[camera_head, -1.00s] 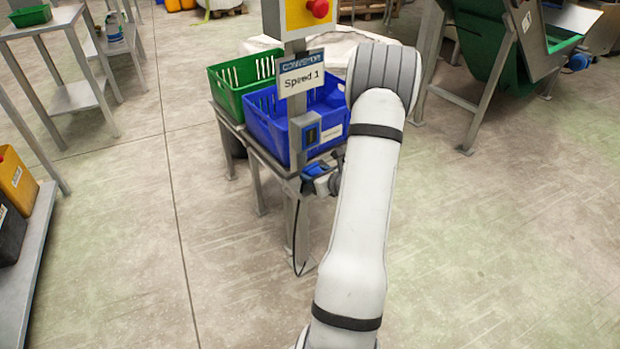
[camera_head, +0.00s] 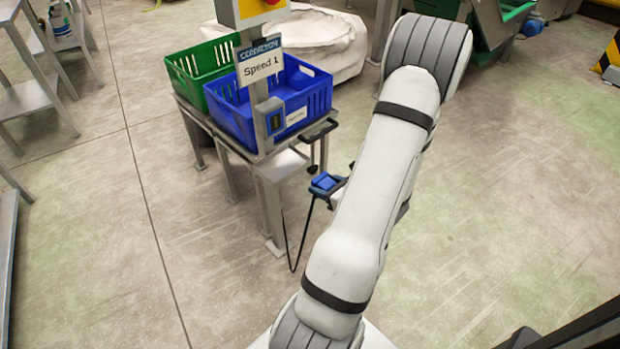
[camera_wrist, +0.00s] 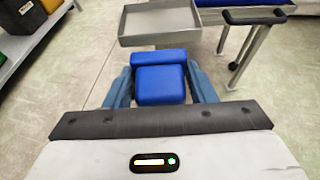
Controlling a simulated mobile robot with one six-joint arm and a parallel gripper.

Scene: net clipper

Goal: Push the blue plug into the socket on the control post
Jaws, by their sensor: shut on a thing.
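The blue plug (camera_head: 325,183) is in my gripper (camera_head: 331,187), to the right of and below the control post (camera_head: 262,92), with a clear gap between. A dark cable hangs from the plug in a loop. In the wrist view the plug (camera_wrist: 160,84) sits between the two blue-grey fingers of my gripper (camera_wrist: 159,76), which are shut on it.
A metal stand (camera_head: 270,174) holds a blue crate (camera_head: 312,93) and a green crate (camera_head: 190,72) behind the post. A dark handle (camera_head: 319,131) juts out at its right. A grey tray (camera_wrist: 130,27) lies ahead in the wrist view.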

